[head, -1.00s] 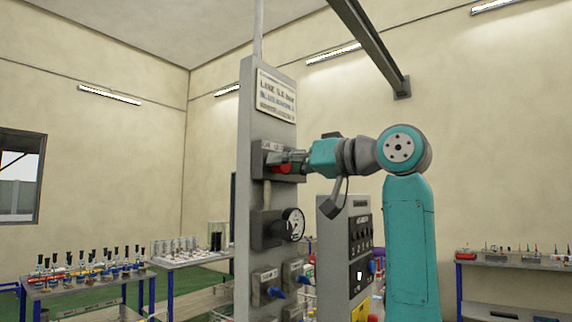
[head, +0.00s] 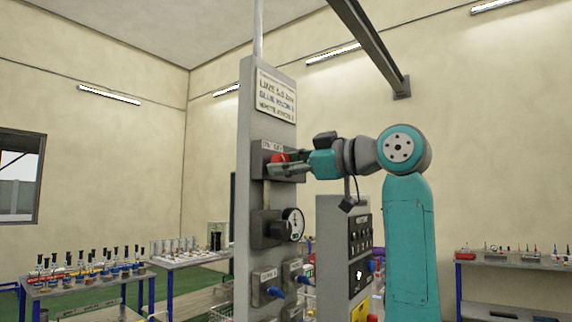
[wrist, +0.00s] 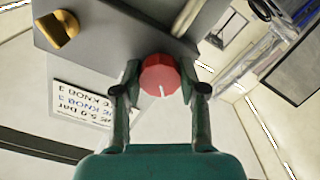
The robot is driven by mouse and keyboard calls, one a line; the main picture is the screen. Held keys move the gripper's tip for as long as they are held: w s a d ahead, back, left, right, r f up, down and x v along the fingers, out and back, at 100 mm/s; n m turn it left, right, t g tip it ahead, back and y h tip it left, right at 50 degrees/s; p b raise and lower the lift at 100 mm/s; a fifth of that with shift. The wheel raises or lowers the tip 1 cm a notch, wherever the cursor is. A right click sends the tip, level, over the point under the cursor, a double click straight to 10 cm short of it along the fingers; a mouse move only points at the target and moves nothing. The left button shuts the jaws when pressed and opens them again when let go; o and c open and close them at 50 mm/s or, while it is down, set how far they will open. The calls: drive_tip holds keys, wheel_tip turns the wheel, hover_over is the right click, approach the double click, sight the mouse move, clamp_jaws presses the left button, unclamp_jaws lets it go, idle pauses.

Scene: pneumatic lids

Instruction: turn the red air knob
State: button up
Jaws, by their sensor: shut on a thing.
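The red air knob (head: 278,158) sits on a dark block on the upper part of a grey upright panel (head: 249,120). My gripper (head: 286,164) reaches it from the right, with its fingers at the knob. In the wrist view the faceted red knob (wrist: 160,70), with a white mark on its face, lies between the two fingertips of my gripper (wrist: 160,80). The fingers are shut on it from both sides. Part of the knob is hidden by a finger in the head view.
A sign (head: 276,95) is above the knob and a round gauge (head: 294,224) below it. Blue-handled valves (head: 276,292) sit lower on the panel. A grey control box (head: 345,240) stands close to the right. Tables with small parts (head: 80,275) stand at the left.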

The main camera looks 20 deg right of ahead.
drive_tip(key=shift+n, duration=0.5)
drive_tip(key=o, duration=1.1)
drive_tip(key=shift+o, duration=0.2)
drive_tip(key=v, duration=1.2)
